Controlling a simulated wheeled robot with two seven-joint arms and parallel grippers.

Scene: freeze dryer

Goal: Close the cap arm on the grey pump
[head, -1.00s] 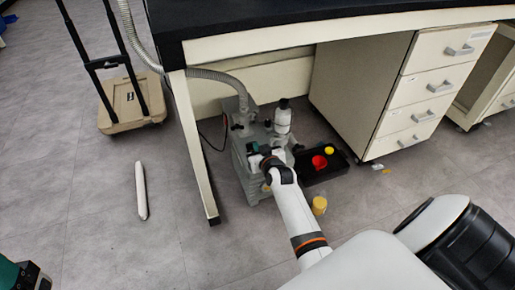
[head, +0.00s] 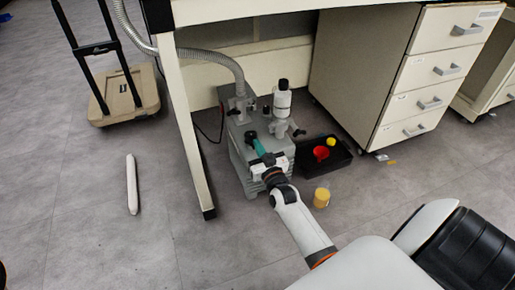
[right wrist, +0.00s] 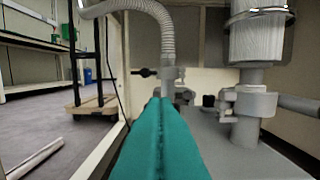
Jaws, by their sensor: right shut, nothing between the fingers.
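The grey pump (head: 243,160) stands on the floor under the bench. A ribbed hose and an upright white-and-grey cylinder (head: 281,104) rise from its top. My right gripper (head: 254,141) is over the pump's top, its teal fingers shut and empty. Its tips are close to a small black part; I cannot tell whether they touch. In the right wrist view the shut fingers (right wrist: 160,104) point at the hose fitting (right wrist: 168,80), which has a black knob on its left. A grey clamp (right wrist: 253,103) circles the cylinder's neck. I cannot tell which part is the cap arm. My left gripper is not in view.
The bench leg (head: 188,135) stands left of the pump. A black tray (head: 338,164) with red and yellow items lies to its right, beside a drawer cabinet (head: 365,80). A yellow jar (head: 321,197) stands in front. A white rod (head: 132,184) lies on the floor.

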